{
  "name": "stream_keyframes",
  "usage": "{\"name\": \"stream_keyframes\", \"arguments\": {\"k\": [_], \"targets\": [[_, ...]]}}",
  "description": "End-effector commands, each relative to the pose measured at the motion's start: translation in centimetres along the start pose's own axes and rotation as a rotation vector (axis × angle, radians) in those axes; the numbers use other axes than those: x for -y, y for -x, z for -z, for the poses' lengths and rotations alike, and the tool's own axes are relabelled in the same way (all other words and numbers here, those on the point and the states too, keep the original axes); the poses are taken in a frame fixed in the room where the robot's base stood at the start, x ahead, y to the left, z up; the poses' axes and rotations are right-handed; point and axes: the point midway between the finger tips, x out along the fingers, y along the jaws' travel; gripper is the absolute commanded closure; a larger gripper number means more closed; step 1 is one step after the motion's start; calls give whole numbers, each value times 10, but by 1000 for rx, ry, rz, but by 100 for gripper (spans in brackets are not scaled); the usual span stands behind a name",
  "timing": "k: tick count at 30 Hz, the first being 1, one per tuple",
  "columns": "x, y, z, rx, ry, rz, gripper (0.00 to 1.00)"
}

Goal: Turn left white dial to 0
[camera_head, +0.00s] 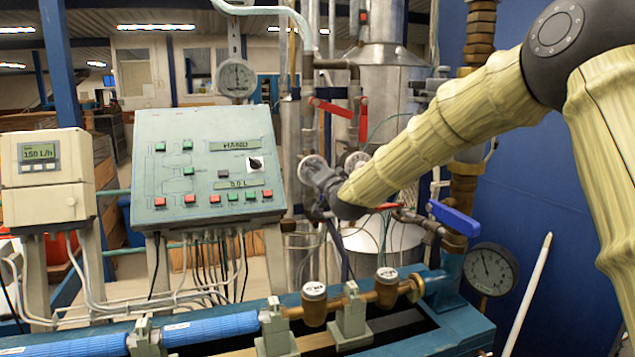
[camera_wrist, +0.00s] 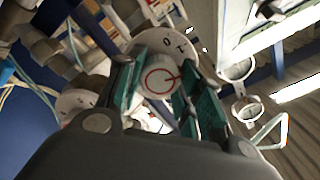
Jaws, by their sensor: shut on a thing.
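The left white dial (camera_head: 312,166) is at the middle of the head view, partly hidden behind my gripper (camera_head: 322,180). In the wrist view the dial's white plate (camera_wrist: 172,42) carries dark digits, a 0 among them, along its upper rim. Its round knob (camera_wrist: 158,80) has a red ring and a short red pointer line toward the right. My gripper (camera_wrist: 160,76) has its green finger pads on both sides of this knob and is shut on it. The right white dial (camera_head: 356,161) is close beside, and shows at the left in the wrist view (camera_wrist: 76,101).
Red valve levers (camera_head: 331,107) stick out just above the dials. A blue lever (camera_head: 453,217) and a pressure gauge (camera_head: 491,269) are lower right. The green control panel (camera_head: 206,168) stands to the left. A pipe bench (camera_head: 455,325) runs along the front.

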Motion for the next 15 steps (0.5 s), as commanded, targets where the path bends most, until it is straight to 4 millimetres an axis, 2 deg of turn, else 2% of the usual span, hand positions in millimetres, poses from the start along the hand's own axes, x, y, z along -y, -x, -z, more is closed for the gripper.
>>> {"name": "stream_keyframes", "arguments": {"k": [15], "targets": [[-4,0,-5,5,493,-2,88]]}}
